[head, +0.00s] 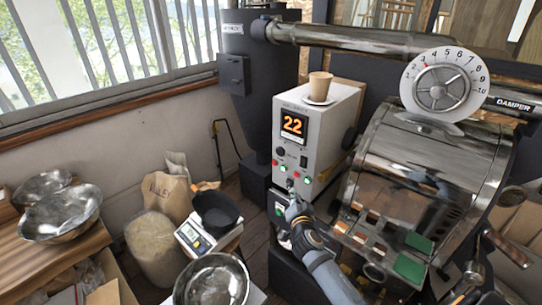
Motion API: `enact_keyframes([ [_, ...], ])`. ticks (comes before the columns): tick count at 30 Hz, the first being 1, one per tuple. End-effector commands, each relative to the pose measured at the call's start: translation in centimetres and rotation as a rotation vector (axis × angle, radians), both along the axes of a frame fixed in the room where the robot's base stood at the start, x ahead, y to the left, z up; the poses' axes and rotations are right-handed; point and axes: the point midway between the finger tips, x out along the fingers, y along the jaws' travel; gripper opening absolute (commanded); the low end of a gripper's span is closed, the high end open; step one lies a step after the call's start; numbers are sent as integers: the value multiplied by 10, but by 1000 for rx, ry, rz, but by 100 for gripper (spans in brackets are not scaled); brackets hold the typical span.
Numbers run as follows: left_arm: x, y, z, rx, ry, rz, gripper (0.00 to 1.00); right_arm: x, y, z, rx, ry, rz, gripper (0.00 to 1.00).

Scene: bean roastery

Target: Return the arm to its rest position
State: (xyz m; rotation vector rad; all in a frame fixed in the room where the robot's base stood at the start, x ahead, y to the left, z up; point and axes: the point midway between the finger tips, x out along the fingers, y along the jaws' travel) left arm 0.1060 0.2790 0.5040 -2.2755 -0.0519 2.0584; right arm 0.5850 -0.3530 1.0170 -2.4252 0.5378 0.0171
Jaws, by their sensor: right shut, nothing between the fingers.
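My right arm reaches up from the bottom edge of the head view. Its gripper (292,192) is shut and empty. It is right at the lower front of the white control box (336,112), close to the small buttons and switch there. I cannot tell whether the fingertips touch the panel. The box's display (293,124) shows an orange 22. My left gripper is not in view.
The metal roaster drum (432,165) and the damper dial (443,84) stand close to the right. A paper cup (319,86) on a saucer tops the box. A scale (194,238) with a black pan (216,212), sacks (152,243) and metal bowls (62,214) fill the left.

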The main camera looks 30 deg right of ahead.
Motion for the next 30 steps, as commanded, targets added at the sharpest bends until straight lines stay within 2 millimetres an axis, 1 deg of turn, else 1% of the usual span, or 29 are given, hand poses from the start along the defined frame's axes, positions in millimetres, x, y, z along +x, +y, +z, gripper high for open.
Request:
enact_keyframes([
  [4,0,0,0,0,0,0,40,0,0,-2,-1,4,1,0],
  [5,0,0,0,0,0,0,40,-1,0,-6,-5,14,1,0],
  [7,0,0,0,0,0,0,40,-3,-1,-28,-20,67,9,0],
  [8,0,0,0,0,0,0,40,-6,-1,-44,-31,103,17,0],
  [11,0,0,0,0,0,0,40,-23,0,-117,-84,277,58,0],
  [12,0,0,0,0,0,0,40,-35,1,-151,-108,359,83,0],
  [14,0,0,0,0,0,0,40,-57,4,-202,-140,479,126,0],
  [15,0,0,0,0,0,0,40,-74,6,-233,-162,555,158,0],
  [17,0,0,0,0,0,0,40,-104,10,-279,-189,665,210,0],
  [18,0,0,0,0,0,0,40,-126,14,-307,-204,736,247,0],
  [20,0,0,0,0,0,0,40,-162,19,-347,-227,838,304,0],
  [21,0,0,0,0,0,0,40,-188,23,-372,-239,903,346,0],
  [23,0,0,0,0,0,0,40,-230,30,-406,-254,999,410,0],
  [24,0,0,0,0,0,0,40,-259,35,-427,-264,1059,454,0],
  [26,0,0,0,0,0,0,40,-304,43,-453,-275,1142,522,0],
  [27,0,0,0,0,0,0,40,-334,48,-468,-280,1194,567,0],
  [29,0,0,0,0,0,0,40,-374,56,-485,-286,1259,628,0],
  [30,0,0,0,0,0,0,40,-399,60,-493,-290,1296,664,0],
])
